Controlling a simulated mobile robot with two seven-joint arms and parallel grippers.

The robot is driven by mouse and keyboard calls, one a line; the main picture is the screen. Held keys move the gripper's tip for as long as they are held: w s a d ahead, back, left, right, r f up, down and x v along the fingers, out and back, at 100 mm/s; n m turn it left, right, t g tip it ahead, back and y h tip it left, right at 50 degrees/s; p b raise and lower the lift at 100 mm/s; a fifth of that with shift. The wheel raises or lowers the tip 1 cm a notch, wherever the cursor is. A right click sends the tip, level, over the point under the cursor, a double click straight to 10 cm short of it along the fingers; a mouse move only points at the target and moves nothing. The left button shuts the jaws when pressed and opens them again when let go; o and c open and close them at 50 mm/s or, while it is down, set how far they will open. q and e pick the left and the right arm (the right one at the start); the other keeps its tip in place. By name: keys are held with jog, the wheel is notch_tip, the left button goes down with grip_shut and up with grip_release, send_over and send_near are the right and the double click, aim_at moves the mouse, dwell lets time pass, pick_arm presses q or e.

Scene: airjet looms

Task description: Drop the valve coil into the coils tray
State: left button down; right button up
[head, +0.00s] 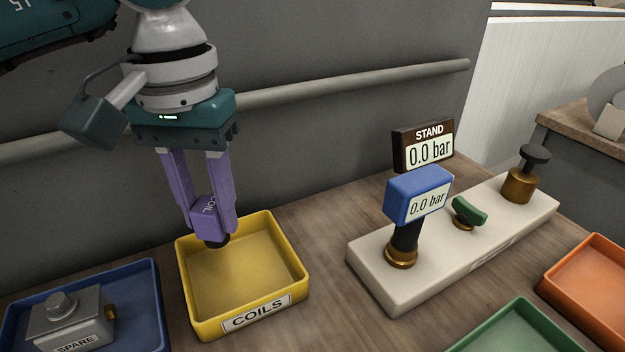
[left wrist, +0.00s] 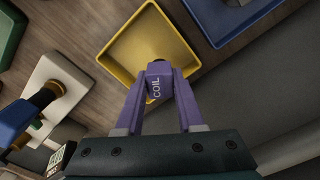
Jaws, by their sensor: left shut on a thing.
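The valve coil (head: 204,208) is a small purple block marked COIL with a dark round end pointing down. My left gripper (head: 212,222) has purple fingers and is shut on the coil. It holds the coil over the back left part of the yellow coils tray (head: 292,250), which is labelled COILS and looks empty. In the left wrist view the coil (left wrist: 158,82) sits between the fingertips, with the yellow tray (left wrist: 125,58) beyond it. How far the coil is above the tray floor is hard to tell. My right gripper is not in view.
A blue tray (head: 150,305) with a grey SPARE valve block (head: 68,322) stands to the left. To the right is a white test stand (head: 375,275) with gauges and a green knob. Green (head: 520,330) and orange (head: 590,270) trays are farther right. A grey rail (head: 350,85) runs along the wall.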

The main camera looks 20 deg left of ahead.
pick_arm(q)
jog(key=shift+c, duration=2.2)
grip_release()
notch_tip(320, 180, up, 10)
jog(key=shift+r, duration=0.1)
